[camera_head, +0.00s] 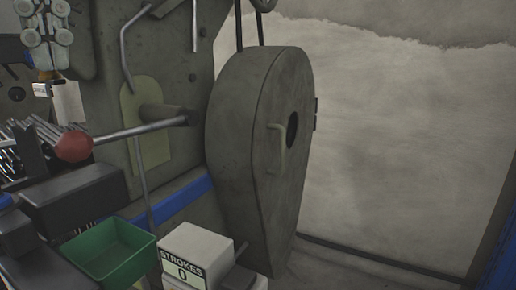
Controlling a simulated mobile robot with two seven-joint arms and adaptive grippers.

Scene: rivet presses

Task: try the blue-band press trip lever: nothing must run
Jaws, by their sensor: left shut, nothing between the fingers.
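The trip lever is a grey rod with a red ball knob (75,146) at its left end; it runs right to a dark pivot on the press side. The press (185,80) is a big grey-green machine with a blue band (185,203) along its lower part. The stroke counter (196,252) is a pale box reading "STROKES 0". My left gripper (47,74) is at the upper left, pointing down, shut and empty, above and left of the red knob and apart from it. My right gripper is not in view.
A large rounded guard (262,160) with a handle stands right of the lever. A green bin (108,250) and dark blocks (75,197) are below the knob. A small white tag (40,90) shows below my gripper. Metal rods (12,140) lie at the left edge.

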